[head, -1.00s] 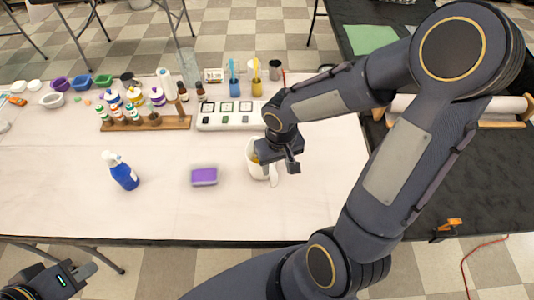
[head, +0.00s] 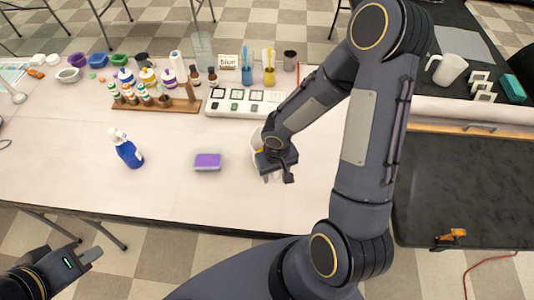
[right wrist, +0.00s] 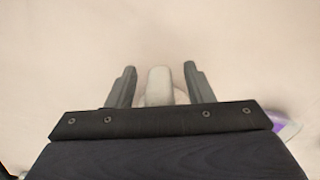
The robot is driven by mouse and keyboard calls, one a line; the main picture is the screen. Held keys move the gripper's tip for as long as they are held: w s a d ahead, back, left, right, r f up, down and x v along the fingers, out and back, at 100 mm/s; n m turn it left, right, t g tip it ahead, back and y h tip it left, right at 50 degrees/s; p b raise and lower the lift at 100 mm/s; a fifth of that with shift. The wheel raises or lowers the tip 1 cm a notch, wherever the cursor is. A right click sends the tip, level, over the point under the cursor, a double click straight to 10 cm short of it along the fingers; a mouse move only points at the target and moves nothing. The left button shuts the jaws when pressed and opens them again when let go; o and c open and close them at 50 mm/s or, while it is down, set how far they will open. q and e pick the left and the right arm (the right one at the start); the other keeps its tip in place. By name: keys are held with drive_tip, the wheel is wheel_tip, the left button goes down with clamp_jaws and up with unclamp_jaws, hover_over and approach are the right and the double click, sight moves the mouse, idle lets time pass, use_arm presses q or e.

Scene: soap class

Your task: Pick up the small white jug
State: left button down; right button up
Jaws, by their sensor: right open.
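A small white jug (head: 257,141) stands on the pale table, mostly hidden behind my right gripper in the head view. My right gripper (head: 278,172) is at the jug's near side, pointing down. In the right wrist view, the jug's pale handle (right wrist: 160,86) sits between the two open fingers of the gripper (right wrist: 159,70), with a gap on each side. The rest of the jug is hidden there by the gripper body. My left gripper (head: 88,257) is at the lower left, off the table's front edge, and its jaw opening is unclear.
A purple-topped block (head: 208,161) and a blue spray bottle (head: 128,152) stand left of the jug. A wooden rack (head: 160,104) and a white tray (head: 240,104) lie behind. Another, larger white jug (head: 447,68) stands on the dark table at right. The table front is clear.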

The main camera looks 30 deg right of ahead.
clamp_jaws()
idle(0.3)
drive_tip(key=shift+r, duration=0.25)
